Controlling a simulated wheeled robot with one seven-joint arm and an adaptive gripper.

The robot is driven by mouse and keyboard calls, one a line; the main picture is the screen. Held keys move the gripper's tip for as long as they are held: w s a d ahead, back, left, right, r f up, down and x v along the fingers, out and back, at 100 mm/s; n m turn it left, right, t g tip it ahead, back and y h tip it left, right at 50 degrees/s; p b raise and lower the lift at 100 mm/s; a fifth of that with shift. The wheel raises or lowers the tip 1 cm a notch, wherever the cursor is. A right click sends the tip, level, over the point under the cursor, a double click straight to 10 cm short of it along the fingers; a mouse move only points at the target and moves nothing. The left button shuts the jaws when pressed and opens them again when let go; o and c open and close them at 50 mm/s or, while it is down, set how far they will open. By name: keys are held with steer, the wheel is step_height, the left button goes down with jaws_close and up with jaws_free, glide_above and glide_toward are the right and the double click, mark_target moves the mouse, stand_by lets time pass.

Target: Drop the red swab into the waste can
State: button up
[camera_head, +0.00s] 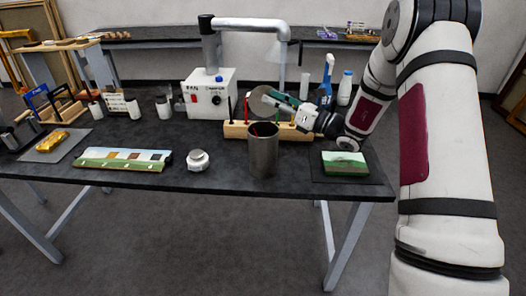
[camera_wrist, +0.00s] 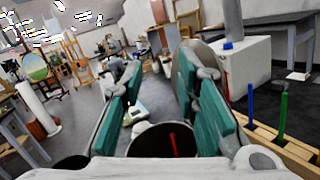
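The waste can (camera_head: 263,153) is a grey metal cylinder standing upright near the table's front edge. In the wrist view its dark round mouth (camera_wrist: 150,142) lies low between my fingers. A thin red swab (camera_wrist: 173,143) shows inside that mouth, and its tip (camera_head: 256,131) shows faintly at the can's rim in the head view. My gripper (camera_head: 274,101) is above and just behind the can. In the wrist view my gripper (camera_wrist: 157,85) has its teal pads wide apart, with nothing held between them. The lower end of the swab is hidden in the can.
A wooden rack (camera_head: 236,130) with coloured sticks stands close behind the can. A white jar (camera_head: 198,160) is left of the can, and a green painted panel (camera_head: 345,162) is to its right. A white box with an arm (camera_head: 210,95) stands behind. Bare table lies around the jar.

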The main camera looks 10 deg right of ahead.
steer(key=v, duration=1.1)
steer(key=shift+f, duration=0.1)
steer(key=s+a+r+n+g, duration=0.3)
steer(key=s+a+n+g, duration=0.25)
steer(key=a, duration=0.25)
steer(key=s+a+r+n+g, duration=0.4)
steer(key=s+a+n+g, duration=0.1)
steer(key=s+a+n, duration=0.2)
steer(key=s+a+n+g+h, duration=0.3)
steer(key=s+n+h, duration=0.3)
steer(key=s, duration=0.6)
steer(key=s+d+r+n+t+h, duration=0.1)
steer(key=s+d+n+t+h, duration=0.3)
steer(key=s+d+n+h, duration=0.4)
steer(key=s+d+n, duration=0.1)
steer(key=n, duration=0.3)
steer(key=shift+r, duration=0.35)
